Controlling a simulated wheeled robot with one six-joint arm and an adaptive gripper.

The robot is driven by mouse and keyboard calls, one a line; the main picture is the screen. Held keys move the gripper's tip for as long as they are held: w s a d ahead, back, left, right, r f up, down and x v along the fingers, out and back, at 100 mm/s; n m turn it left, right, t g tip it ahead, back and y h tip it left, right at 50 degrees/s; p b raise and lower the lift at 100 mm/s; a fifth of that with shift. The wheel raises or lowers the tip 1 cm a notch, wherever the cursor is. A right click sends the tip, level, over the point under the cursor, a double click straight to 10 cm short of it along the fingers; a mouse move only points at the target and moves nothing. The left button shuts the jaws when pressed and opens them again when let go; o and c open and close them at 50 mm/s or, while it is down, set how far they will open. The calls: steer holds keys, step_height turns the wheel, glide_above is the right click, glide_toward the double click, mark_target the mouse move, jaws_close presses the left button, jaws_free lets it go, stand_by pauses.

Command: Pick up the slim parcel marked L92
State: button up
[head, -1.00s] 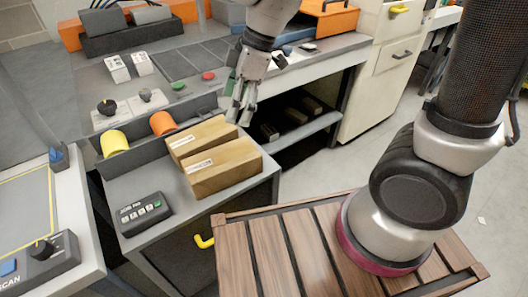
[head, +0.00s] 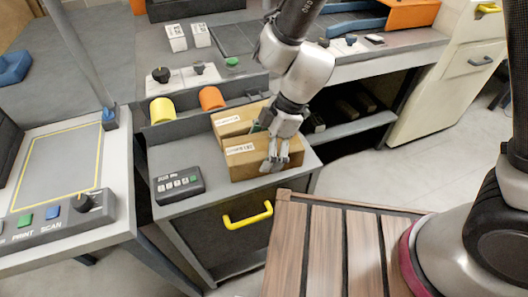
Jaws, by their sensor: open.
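Two slim brown parcels with white labels lie side by side on the grey cabinet top (head: 195,203). The rear parcel (head: 228,124) is partly hidden by my arm, and the front parcel (head: 243,165) lies nearer. The label print is too small to read, so I cannot tell which is L92. My gripper (head: 275,166) is open, fingers pointing down, at the right part of the front parcel. It overlaps that parcel in the picture; I cannot tell whether it touches it.
A black keypad box (head: 178,185) sits left of the parcels. Yellow (head: 162,110) and orange (head: 211,98) rolls stand behind. A yellow drawer handle (head: 247,215) juts out below. A wooden slatted surface (head: 315,245) is in front.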

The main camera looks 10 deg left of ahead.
steer(key=shift+a+f, duration=0.15)
steer(key=shift+f, duration=0.15)
steer(key=c, duration=1.3)
steer(key=shift+o, duration=0.2)
steer(key=shift+r, duration=0.15)
